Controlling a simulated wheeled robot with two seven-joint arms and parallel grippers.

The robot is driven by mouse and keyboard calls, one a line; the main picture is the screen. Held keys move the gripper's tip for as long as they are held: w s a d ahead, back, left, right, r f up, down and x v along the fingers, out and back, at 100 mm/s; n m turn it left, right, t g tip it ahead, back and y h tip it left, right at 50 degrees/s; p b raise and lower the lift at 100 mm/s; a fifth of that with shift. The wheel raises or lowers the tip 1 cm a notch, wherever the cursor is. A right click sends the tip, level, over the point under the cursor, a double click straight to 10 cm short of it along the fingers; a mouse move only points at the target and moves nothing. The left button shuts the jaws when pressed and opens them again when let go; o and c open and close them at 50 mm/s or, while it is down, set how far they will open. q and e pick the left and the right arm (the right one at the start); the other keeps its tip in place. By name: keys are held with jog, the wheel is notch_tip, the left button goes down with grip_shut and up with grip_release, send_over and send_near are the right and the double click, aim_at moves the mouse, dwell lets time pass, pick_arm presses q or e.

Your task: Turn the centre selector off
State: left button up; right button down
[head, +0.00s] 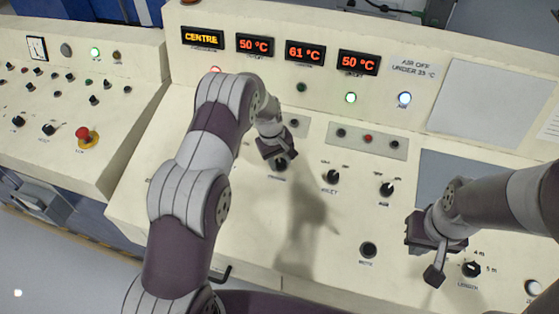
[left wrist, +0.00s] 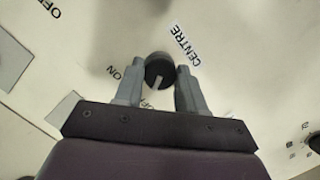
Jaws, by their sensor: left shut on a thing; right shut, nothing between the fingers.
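The centre selector is a round black knob (left wrist: 160,68) with a pale pointer line, beside a CENTRE label (left wrist: 187,46) in the left wrist view. The line points down and slightly left there, towards a partly hidden label between the fingers; an ON label (left wrist: 118,73) lies to the left. My left gripper (left wrist: 160,74) is shut on this knob, a finger on each side. In the head view the knob (head: 280,165) shows just below my left gripper (head: 278,152). My right gripper (head: 434,276) is shut and empty above the right part of the panel.
To the right of the selector are an inlet knob (head: 331,177) and another black knob (head: 386,189). A black button (head: 368,250) and a length knob (head: 471,268) are near my right gripper. Displays above include CENTRE (head: 202,38) and a 61 °C readout (head: 305,53).

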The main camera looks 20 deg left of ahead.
pick_arm(q)
jog(key=shift+w+r, duration=0.1)
dwell(0.3)
jog(key=o, duration=1.1)
jog(key=shift+c, duration=0.2)
notch_tip(320, 180, up, 12)
jog(key=s+a+b, duration=0.1)
jog(key=a+b, duration=0.1)
jog(key=b, duration=0.1)
jog(key=shift+r, duration=0.25)
